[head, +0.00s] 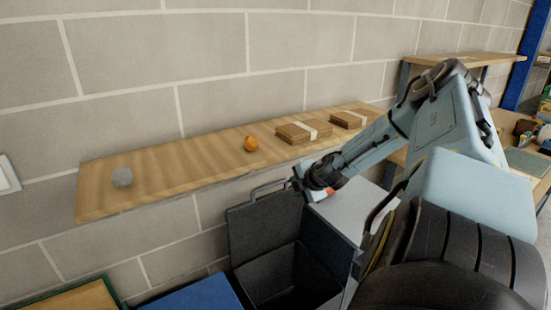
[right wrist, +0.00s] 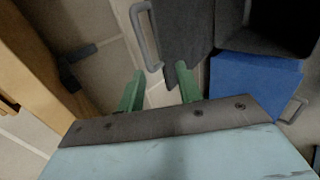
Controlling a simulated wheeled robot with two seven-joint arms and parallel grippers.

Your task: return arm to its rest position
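My right arm reaches in from the right in the head view, bent at the elbow. Its gripper (head: 298,180) is just in front of the wooden shelf's front edge, above the dark open bin. In the right wrist view the two green fingers of the right gripper (right wrist: 160,78) stand apart with nothing between them. The bin's handle and dark lid lie beyond the fingers. My left arm and gripper are not in view.
The open dark bin (head: 290,280) and a blue box (head: 205,295) stand below. A cluttered workbench (head: 530,162) is at right.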

